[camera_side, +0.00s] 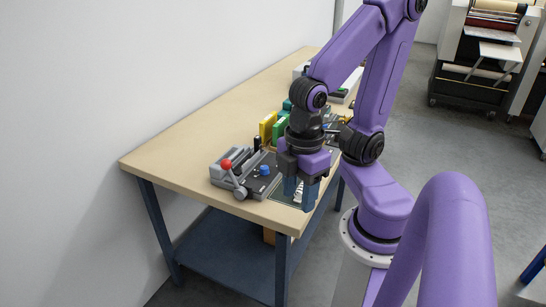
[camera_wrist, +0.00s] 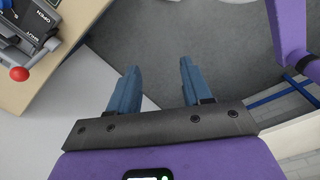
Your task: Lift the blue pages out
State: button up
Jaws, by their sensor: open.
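My gripper (camera_side: 299,195) hangs fingers-down near the front right edge of the worktable. In the wrist view its two blue-grey fingers (camera_wrist: 161,85) are apart, with nothing between them and grey floor beyond. A grey device (camera_side: 247,180) with a red-knobbed lever (camera_side: 226,165) and a small blue knob (camera_side: 264,170) sits on the table, left of my gripper. In the wrist view the device (camera_wrist: 40,42) is at the top left, with OPEN and SHUT lettering and the red knob (camera_wrist: 19,74). I cannot make out blue pages; my arm hides part of the tabletop.
Yellow (camera_side: 267,128) and green (camera_side: 280,130) upright blocks stand behind the device. A pale wall (camera_side: 150,80) runs along the table's left side. The bare wooden tabletop (camera_side: 165,155) is free at left. A printing machine (camera_side: 480,60) stands across the floor.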

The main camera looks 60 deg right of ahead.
jog(key=w+d+m+t, duration=0.1)
jog(key=w+d+m, duration=0.2)
jog(key=w+m, duration=0.85)
jog(key=w+d+r+m+h, duration=0.15)
jog(key=w+d+m, duration=0.45)
jog(key=w+d, duration=0.6)
jog(key=s+d+f+m+g+h, duration=0.15)
jog(key=d+m, duration=0.55)
jog(key=d, duration=0.7)
jog(key=s+d+m+h, duration=0.15)
jog(key=d+m, duration=0.45)
jog(key=d, duration=0.9)
jog(key=x, duration=1.2)
jog(key=shift+w, duration=0.4)
jog(key=shift+h, duration=0.25)
jog(key=shift+x, duration=2.6)
jog(key=shift+a+f, duration=0.1)
jog(key=shift+f, duration=0.2)
